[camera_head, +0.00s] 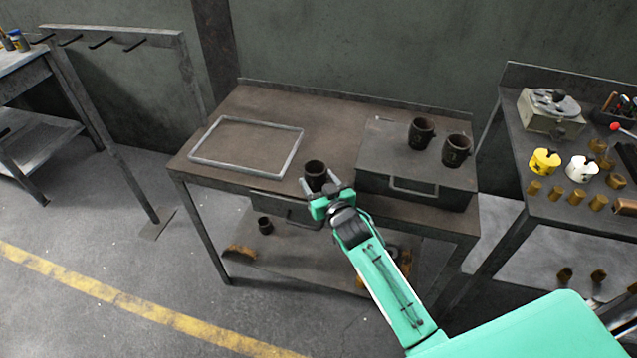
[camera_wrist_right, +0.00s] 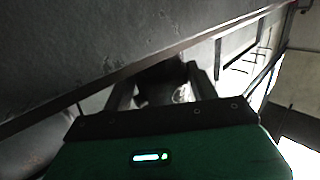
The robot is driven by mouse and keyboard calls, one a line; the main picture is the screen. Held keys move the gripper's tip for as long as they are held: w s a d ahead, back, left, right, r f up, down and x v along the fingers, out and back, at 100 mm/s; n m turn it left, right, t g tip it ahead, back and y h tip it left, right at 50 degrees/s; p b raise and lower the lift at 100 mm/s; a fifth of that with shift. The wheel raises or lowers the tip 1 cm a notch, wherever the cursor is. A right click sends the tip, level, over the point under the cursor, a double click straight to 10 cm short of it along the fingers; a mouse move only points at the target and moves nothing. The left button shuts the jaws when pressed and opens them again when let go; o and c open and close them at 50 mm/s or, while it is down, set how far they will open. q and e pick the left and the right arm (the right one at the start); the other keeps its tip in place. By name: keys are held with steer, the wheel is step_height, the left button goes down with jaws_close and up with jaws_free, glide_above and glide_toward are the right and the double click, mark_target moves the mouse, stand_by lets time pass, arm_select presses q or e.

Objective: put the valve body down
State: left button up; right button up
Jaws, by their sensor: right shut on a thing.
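My right gripper (camera_head: 321,188) is shut on a dark, round, hollow valve body (camera_head: 316,174) at the front edge of the brown workbench (camera_head: 265,110). The valve body is roughly upright, with its open mouth facing up; whether its base touches the bench I cannot tell. In the right wrist view the valve body (camera_wrist_right: 162,80) shows dark and partly hidden between the fingers. A thin rectangular frame (camera_head: 192,158) lies on the bench, left of the gripper. My left gripper is not in view.
A grey metal box (camera_head: 385,160) stands right of the gripper, with two dark mugs-like bodies (camera_head: 421,133) (camera_head: 456,150) on top. A lower shelf (camera_head: 300,258) holds a small dark cup. The right bench (camera_head: 530,200) carries several brass pieces. The frame's inside looks empty.

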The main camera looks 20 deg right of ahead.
steer(key=shift+f, duration=0.15)
steer(key=shift+f, duration=0.15)
steer(key=o, duration=1)
steer(key=shift+c, duration=0.2)
arm_select(q)
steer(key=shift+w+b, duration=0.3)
steer(key=shift+b, duration=0.1)
arm_select(e)
steer(key=s+d+r, duration=0.1)
steer(key=s, duration=1.1)
steer(key=shift+d, duration=0.2)
